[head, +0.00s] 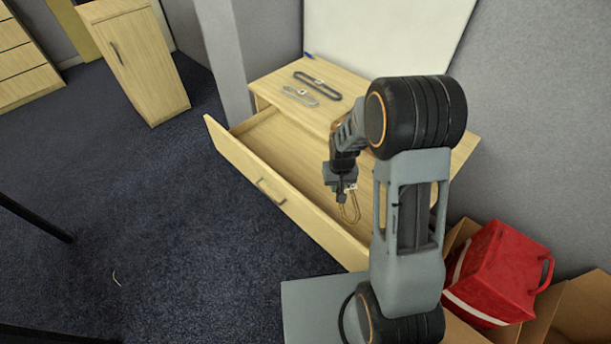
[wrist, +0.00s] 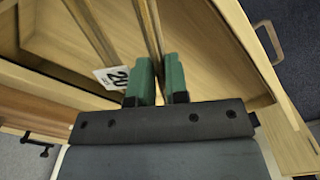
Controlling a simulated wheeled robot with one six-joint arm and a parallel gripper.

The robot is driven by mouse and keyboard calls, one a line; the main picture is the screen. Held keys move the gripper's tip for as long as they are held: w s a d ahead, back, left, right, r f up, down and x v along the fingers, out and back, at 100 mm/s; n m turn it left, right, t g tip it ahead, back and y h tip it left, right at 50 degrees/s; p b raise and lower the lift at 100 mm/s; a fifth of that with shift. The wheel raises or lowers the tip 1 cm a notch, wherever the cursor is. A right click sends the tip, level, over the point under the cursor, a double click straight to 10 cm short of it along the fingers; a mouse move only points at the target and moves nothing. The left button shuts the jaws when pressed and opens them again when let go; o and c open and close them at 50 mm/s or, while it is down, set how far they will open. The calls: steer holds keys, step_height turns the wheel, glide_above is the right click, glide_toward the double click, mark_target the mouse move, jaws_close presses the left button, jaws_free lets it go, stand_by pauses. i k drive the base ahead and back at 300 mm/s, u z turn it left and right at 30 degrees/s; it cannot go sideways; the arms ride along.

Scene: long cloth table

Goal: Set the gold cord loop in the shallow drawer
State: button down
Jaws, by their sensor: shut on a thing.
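The gold cord loop (head: 356,207) hangs from my gripper (head: 345,196) in the head view, over the right part of the drawer. In the wrist view the green fingertips (wrist: 159,80) are shut on the cord loop (wrist: 152,32), and its strands run away from the jaws. A white tag (wrist: 112,77) marked 20 shows beside the fingers. The shallow drawer (head: 240,155) is pulled open from the wooden cabinet, and its visible floor is bare. My arm hides its right end. I cannot tell whether the loop touches the drawer.
A dark loop (head: 318,86) and a pale grey loop (head: 299,96) lie on the cabinet top (head: 345,84), near a blue pen (head: 308,55). The carpet left of the drawer is mostly clear.

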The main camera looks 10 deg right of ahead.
mark_target(311, 182)
steer(key=u, duration=1.5)
steer(key=i, duration=2.45)
steer(key=z, duration=3.45)
